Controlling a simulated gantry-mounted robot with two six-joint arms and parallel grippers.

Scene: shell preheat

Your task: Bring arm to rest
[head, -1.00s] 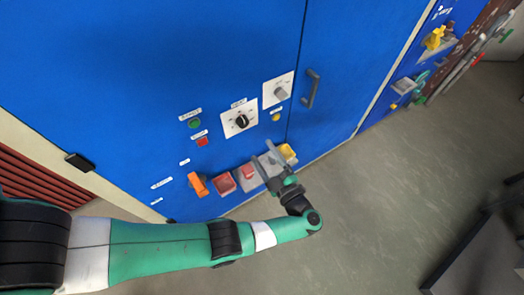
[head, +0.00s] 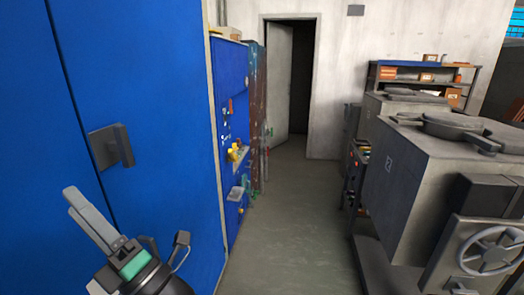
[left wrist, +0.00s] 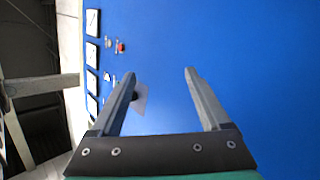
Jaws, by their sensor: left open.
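My left gripper (head: 74,202) points upward at the lower left of the head view, in front of the blue cabinet (head: 145,60). It is open, and nothing shows between its fingers. In the left wrist view the two fingers of the left gripper (left wrist: 160,74) stand wide apart against the blue cabinet face. A grey door handle (head: 112,146) is above the gripper in the head view, apart from it. My right gripper is in neither view.
The wrist view shows a red button (left wrist: 120,47) and a pale plate (left wrist: 140,98) partly behind a finger. A blue panel with a yellow part (head: 236,152) stands farther along. Large grey machinery (head: 430,180) is at right. Grey floor (head: 285,220) between is clear.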

